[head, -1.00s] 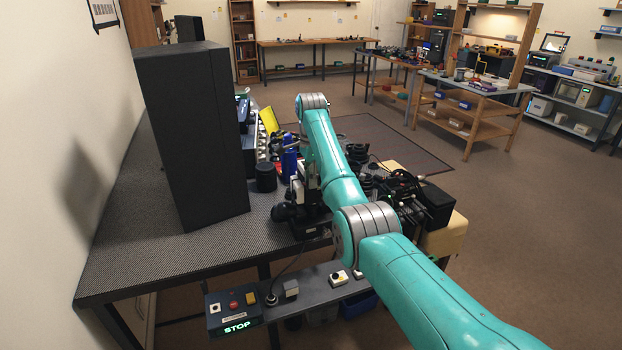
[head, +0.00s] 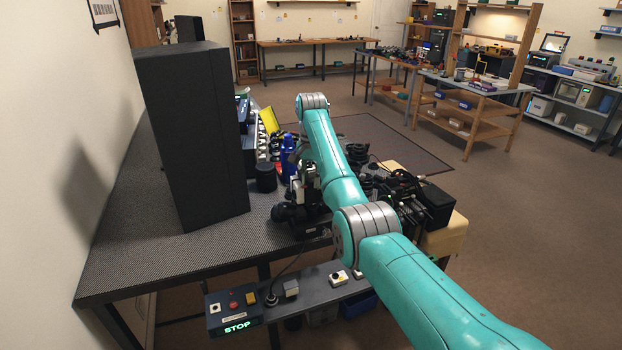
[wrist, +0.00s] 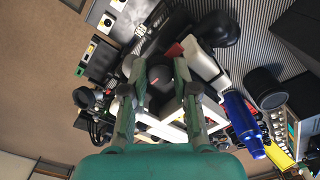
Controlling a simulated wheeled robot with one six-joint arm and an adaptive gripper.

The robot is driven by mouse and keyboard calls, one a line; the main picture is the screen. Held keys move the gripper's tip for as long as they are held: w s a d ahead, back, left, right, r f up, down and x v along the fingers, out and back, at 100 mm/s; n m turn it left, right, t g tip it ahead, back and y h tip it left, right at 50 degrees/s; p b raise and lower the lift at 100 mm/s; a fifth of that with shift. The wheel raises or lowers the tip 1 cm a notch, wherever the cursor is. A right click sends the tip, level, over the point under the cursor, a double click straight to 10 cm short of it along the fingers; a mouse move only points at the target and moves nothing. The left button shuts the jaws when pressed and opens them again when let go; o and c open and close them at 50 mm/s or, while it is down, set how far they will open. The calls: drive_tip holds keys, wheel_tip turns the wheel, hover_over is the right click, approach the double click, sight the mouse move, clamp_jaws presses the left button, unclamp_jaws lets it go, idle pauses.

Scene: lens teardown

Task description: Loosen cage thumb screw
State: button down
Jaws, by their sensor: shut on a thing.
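In the wrist view, the two fingers of my gripper (wrist: 154,62) reach down on either side of a dark, rounded part (wrist: 160,78) with a small red mark. My gripper is shut on a part there, which I take to be the cage thumb screw; the fingers hide much of the contact. Pale blocks and black optical parts (wrist: 200,62) crowd around the fingers. In the head view, the black and white assembly (head: 296,192) stands beside my teal arm, which hides part of it. My fingertips cannot be made out there.
A tall black panel (head: 195,130) stands on the perforated bench (head: 130,250). A blue bottle (head: 289,155) and a black cylinder (head: 266,177) stand close to the assembly. A control box reading STOP (head: 235,312) sits at the front. Bare bench lies at left front.

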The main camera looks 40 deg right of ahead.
drive_tip(key=shift+n, duration=0.4)
drive_tip(key=c, duration=1.2)
unclamp_jaws()
drive_tip(key=shift+m, duration=0.3)
